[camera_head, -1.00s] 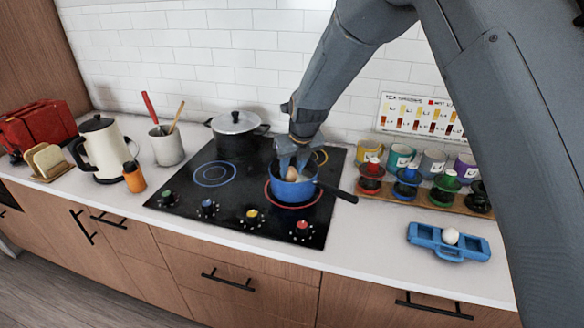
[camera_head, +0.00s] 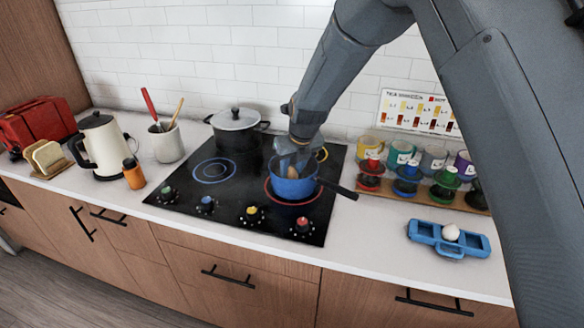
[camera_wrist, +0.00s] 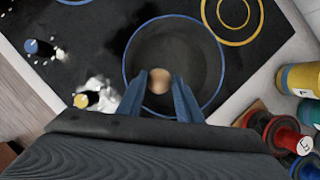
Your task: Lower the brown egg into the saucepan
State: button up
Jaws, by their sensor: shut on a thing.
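The brown egg (camera_head: 293,172) is between the fingertips of my gripper (camera_head: 296,160), which is shut on it. In the wrist view the egg (camera_wrist: 159,81) shows between the two blue-grey fingers (camera_wrist: 159,86), over the inside of the saucepan (camera_wrist: 204,78). The blue saucepan (camera_head: 290,190) stands on the red-ringed front right burner, its dark handle (camera_head: 338,190) pointing right. The egg is at about rim level or a little inside; its exact height above the pan's bottom I cannot tell.
A lidded pot (camera_head: 236,130) stands behind left on the black cooktop (camera_head: 180,190). Mugs and coloured-knobbed holders (camera_head: 407,180) line the right. A blue tray (camera_head: 425,234) holds a white egg (camera_head: 451,232). A kettle (camera_head: 103,150) and utensil crock (camera_head: 167,146) stand left.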

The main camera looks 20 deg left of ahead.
jog(key=shift+f, duration=0.95)
dwell(0.5)
jog(key=o, duration=0.7)
jog(key=shift+o, duration=0.2)
